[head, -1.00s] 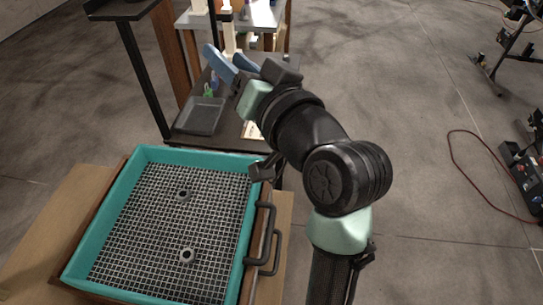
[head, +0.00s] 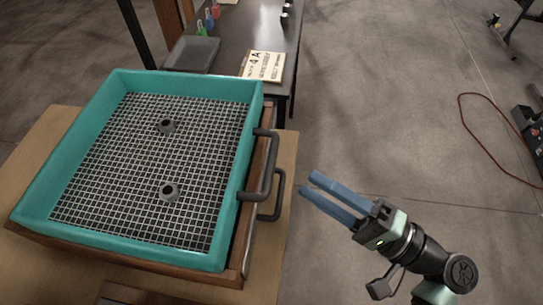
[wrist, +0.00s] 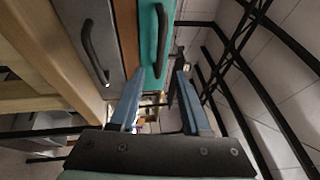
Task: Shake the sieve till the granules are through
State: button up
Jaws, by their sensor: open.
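The sieve (head: 68,135) is a teal square frame with a wire mesh floor, resting on a brown wooden box (head: 262,165). Two small dark rings (head: 167,126) lie on the mesh; I see no granules on it. A dark sieve handle (head: 268,165) sticks out on the right side, with a second dark handle (head: 281,196) lower on the box. My gripper (head: 308,184) is open and empty, right of the handles and apart from them. In the wrist view the sieve handle (wrist: 160,40) and the lower handle (wrist: 93,52) show ahead of my blue fingers (wrist: 158,85).
The box stands on a light wooden table (head: 35,150). Behind it a dark bench (head: 258,30) carries a grey tray (head: 193,54), a lettered sign (head: 263,66) and small coloured items. A red cable (head: 470,130) lies on the right floor. The floor between is free.

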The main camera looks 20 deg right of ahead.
aim_at(272, 159)
jog(key=p+x, duration=0.1)
jog(key=x, duration=0.8)
grip_shut()
dwell(1.2)
